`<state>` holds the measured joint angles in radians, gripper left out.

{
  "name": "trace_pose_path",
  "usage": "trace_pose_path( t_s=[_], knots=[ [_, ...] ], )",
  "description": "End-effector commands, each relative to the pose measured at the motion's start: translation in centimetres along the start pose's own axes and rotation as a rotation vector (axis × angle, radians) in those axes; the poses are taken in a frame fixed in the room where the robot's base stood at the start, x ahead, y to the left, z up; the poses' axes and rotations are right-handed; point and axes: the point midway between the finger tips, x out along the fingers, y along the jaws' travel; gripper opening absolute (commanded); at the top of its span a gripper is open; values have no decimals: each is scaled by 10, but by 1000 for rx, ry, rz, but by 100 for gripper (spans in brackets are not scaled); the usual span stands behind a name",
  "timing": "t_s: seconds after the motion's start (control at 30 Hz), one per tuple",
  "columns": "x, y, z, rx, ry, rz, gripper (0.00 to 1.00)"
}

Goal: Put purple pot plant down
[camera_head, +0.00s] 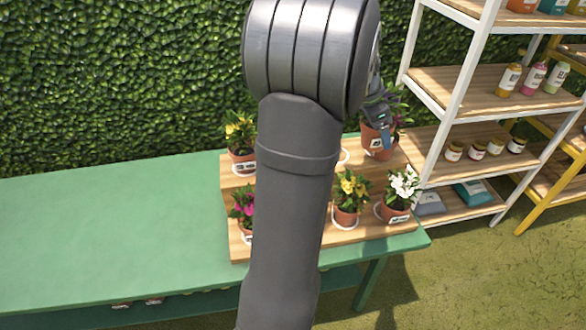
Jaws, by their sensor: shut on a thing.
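The purple pot plant is a terracotta pot (377,142) with a white label, green leaves and a hint of purple flowers. It is at the back right of the wooden stand (323,237). My gripper (381,118) is shut on it, at the pot's upper part, and partly covers the plant. The pot looks upright. I cannot tell whether its base touches the stand. A white ring (344,157) shows just left of it, partly behind my arm.
Potted yellow flowers (347,193) and white flowers (399,195) stand in front. Yellow (241,143) and magenta (243,208) plants stand left, partly hidden by my arm. A shelf rack (460,90) is close on the right. The green table (110,230) is clear at left.

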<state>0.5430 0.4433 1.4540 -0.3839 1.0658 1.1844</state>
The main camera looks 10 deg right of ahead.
Motion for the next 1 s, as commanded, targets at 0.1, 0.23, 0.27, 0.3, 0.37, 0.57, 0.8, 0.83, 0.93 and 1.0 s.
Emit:
trace_pose_path(
  t_s=[0.1,0.23,0.27,0.3,0.37,0.57,0.8,0.83,0.93,1.0],
  knots=[
    [-3,1,-2,0,1,-1,41],
    [-16,0,-8,2,3,-4,41],
    [-21,0,-10,3,3,-4,41],
    [-29,0,-13,2,4,-5,41],
    [-38,0,-17,2,2,-4,41],
    [-59,-10,3,-67,-2,-29,41],
    [-84,-31,59,-226,-7,-93,41],
    [-89,-34,68,-252,-8,-104,41],
    [-105,-42,105,-356,-11,-147,41],
    [-118,-46,133,-435,-12,-178,41]
  ],
)
